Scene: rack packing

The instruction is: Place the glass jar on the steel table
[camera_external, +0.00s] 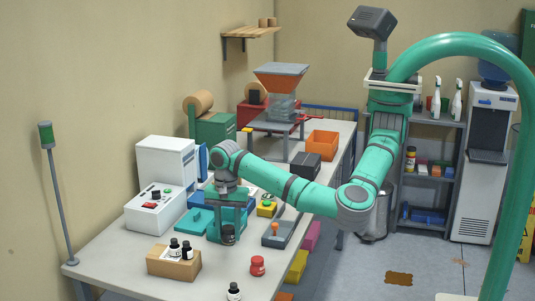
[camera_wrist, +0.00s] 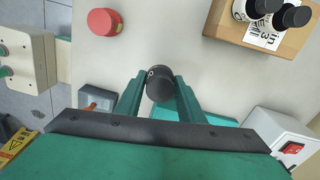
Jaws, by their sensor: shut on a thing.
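My gripper (camera_external: 228,228) hangs over the long pale grey table (camera_external: 120,250) and points down. It is shut on a small dark-capped jar (camera_external: 228,237). In the wrist view the jar's round black top (camera_wrist: 159,84) sits between the two green fingers of my gripper (camera_wrist: 159,90). The jar's body is mostly hidden by its top and the fingers. I cannot tell whether its base touches the tabletop. The table's bare top also shows in the wrist view (camera_wrist: 170,35).
A wooden block (camera_external: 172,266) with black-capped bottles stands front left.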

